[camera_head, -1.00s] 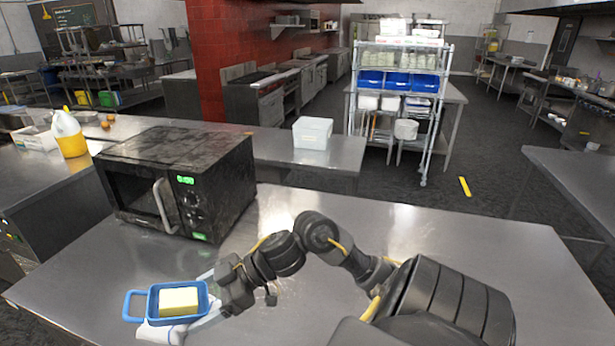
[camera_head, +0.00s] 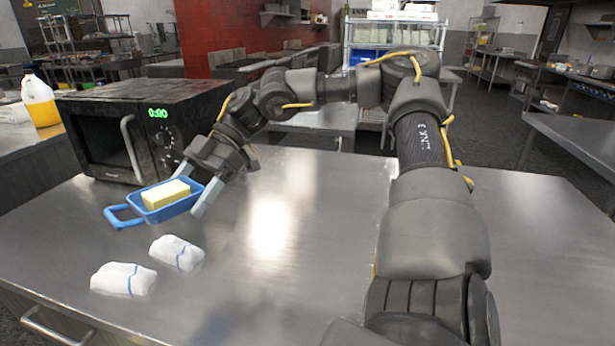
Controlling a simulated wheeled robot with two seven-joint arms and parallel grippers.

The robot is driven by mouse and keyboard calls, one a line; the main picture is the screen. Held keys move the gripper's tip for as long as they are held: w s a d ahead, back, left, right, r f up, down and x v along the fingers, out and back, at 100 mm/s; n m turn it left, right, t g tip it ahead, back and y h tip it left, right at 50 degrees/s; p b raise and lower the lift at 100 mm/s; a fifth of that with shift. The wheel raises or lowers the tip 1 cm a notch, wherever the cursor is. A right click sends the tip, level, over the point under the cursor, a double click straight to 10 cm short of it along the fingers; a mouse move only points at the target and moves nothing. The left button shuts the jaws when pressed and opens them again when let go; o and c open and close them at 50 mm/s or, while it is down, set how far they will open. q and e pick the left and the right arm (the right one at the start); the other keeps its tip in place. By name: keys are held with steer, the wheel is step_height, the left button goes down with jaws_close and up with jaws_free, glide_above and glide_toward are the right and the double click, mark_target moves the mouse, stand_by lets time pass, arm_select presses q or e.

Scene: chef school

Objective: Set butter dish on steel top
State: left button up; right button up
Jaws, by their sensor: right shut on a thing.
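The blue butter dish (camera_head: 160,207), with a looped handle at its left and a yellow block of butter (camera_head: 166,193) in it, is in front of the black microwave. My right gripper (camera_head: 203,190) is shut on the dish's right end, with one pale finger showing in front. The dish looks slightly tilted. I cannot tell whether its base touches the steel top (camera_head: 290,245) or hangs just above it. My left gripper is out of view.
The black microwave (camera_head: 140,130) stands close behind the dish. Two white cloths with blue stripes, one nearer (camera_head: 124,279) and one farther (camera_head: 176,252), lie in front of it. The middle of the steel top is clear.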

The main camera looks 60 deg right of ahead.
steer(key=a+f+n+g+h+b, duration=0.1)
steer(key=a+f+n+g+b, duration=0.25)
steer(key=a, duration=0.55)
steer(key=n+p, duration=0.1)
glide_above(241, 269)
steer(key=shift+g, duration=0.35)
step_height(241, 269, down, 9)
steer(key=shift+a+f, duration=0.15)
steer(key=shift+f, duration=0.05)
steer(key=f, duration=0.3)
steer(key=shift+d+f, duration=0.2)
steer(key=shift+f, duration=0.05)
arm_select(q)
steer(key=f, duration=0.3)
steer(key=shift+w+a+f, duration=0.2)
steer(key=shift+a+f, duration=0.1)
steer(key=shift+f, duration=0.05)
arm_select(e)
steer(key=shift+f, duration=0.15)
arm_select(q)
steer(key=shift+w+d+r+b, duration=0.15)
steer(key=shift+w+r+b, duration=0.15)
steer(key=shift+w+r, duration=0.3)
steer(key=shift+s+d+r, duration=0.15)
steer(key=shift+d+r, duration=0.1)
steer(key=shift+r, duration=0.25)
arm_select(e)
steer(key=shift+f, duration=0.2)
